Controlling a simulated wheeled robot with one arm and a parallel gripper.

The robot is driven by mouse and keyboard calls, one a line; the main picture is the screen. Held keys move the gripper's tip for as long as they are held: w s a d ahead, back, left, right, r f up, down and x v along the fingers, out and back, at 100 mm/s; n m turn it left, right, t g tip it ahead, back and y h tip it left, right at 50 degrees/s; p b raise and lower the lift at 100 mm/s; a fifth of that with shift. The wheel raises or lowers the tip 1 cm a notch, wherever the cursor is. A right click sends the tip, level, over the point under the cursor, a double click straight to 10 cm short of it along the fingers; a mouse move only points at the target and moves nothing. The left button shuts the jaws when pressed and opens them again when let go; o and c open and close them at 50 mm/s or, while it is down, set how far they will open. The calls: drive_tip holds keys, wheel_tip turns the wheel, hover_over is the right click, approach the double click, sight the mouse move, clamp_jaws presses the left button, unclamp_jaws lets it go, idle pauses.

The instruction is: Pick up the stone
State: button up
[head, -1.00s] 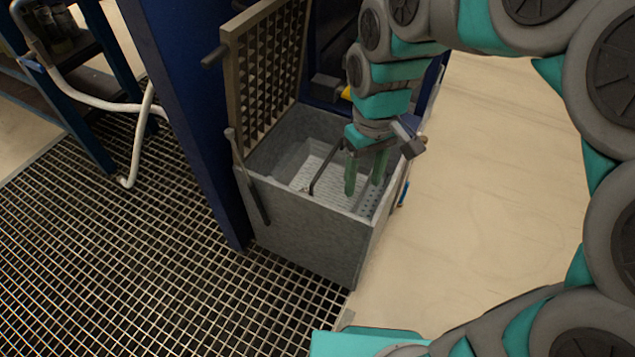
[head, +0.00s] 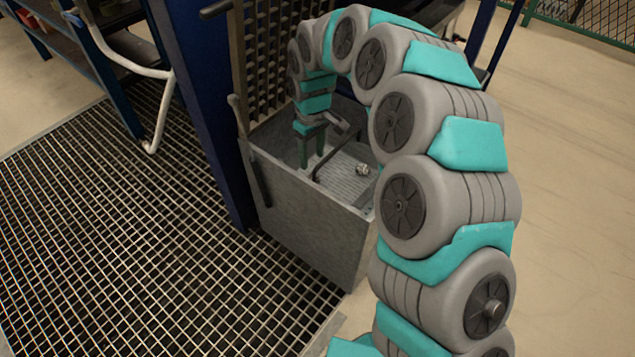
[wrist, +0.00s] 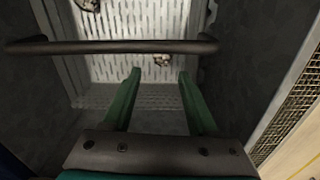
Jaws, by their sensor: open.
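A small pale, speckled stone (head: 362,170) lies on the perforated floor inside the grey metal bin (head: 305,222). In the wrist view one stone (wrist: 161,60) shows just beyond and between my fingertips, partly near the dark bar. A second stone-like lump (wrist: 88,5) is cut off by the top edge of that view. My gripper (head: 311,156) points down into the left part of the bin in the head view. In the wrist view my gripper (wrist: 160,73) has its two green fingers apart, with nothing between them.
A dark bar (wrist: 115,47) crosses the bin between my fingers and the floor in the wrist view. A lattice lid (head: 262,60) stands raised behind the bin. A blue post (head: 200,110) is close on the left. Open floor (head: 560,200) lies right.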

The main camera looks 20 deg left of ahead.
drive_tip(key=f, duration=0.8)
drive_tip(key=shift+s+a+b, duration=0.1)
drive_tip(key=shift+a+b, duration=0.1)
drive_tip(key=shift+b, duration=0.15)
clamp_jaws()
